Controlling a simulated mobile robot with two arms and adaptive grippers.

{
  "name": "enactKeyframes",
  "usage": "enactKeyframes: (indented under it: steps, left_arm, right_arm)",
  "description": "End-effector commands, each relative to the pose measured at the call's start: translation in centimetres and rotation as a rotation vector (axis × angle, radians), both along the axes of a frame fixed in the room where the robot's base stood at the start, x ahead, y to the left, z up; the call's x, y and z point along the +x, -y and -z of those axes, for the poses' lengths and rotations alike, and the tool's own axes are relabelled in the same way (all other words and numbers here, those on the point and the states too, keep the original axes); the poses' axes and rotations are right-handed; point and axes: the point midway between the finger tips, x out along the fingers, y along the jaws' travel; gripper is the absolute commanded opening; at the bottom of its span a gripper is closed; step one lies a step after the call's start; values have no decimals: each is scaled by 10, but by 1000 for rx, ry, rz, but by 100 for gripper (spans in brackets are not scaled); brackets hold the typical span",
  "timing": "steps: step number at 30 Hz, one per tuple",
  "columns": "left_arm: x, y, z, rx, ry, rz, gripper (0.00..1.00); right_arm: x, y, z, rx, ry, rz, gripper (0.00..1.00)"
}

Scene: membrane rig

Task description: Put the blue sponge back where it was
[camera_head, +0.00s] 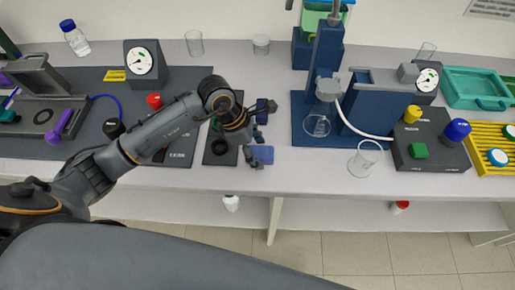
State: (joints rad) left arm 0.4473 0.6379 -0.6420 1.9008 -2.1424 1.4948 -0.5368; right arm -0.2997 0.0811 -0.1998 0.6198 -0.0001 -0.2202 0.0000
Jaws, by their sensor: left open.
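A flat blue piece that looks like the blue sponge (264,154) lies on the white bench, just right of a narrow dark tray (222,157). My left gripper (262,133) reaches in from the left over the tray's right edge. Its fingers are spread apart, with one finger by the blue piece and partly over it. I cannot tell whether it touches. Small darker blue parts show by the other finger; I cannot tell what they are. My right gripper is out of view.
A blue stand (327,55) with a flask (317,124) stands right of the gripper. A glass beaker (365,158) is near the front edge. A dark mat with a gauge (140,60) is left. Bare bench lies between the blue piece and the beaker.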

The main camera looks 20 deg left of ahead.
Motion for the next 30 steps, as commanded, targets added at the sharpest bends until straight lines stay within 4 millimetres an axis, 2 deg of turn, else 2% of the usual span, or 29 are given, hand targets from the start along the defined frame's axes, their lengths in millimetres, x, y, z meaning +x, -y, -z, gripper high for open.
enactKeyframes:
  steps: [5,12,18,22,30]
  left_arm:
    - [-1,-10,-22,2,7,-1,68]
    - [-7,-29,-71,2,6,0,68]
    - [-11,-40,-101,1,3,0,68]
    - [-12,-44,-110,0,1,-1,68]
    - [-13,-44,-113,0,0,-1,68]
  right_arm:
    - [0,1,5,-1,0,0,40]
    - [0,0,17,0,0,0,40]
    - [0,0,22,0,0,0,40]
    - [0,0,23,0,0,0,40]
    - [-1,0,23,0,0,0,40]
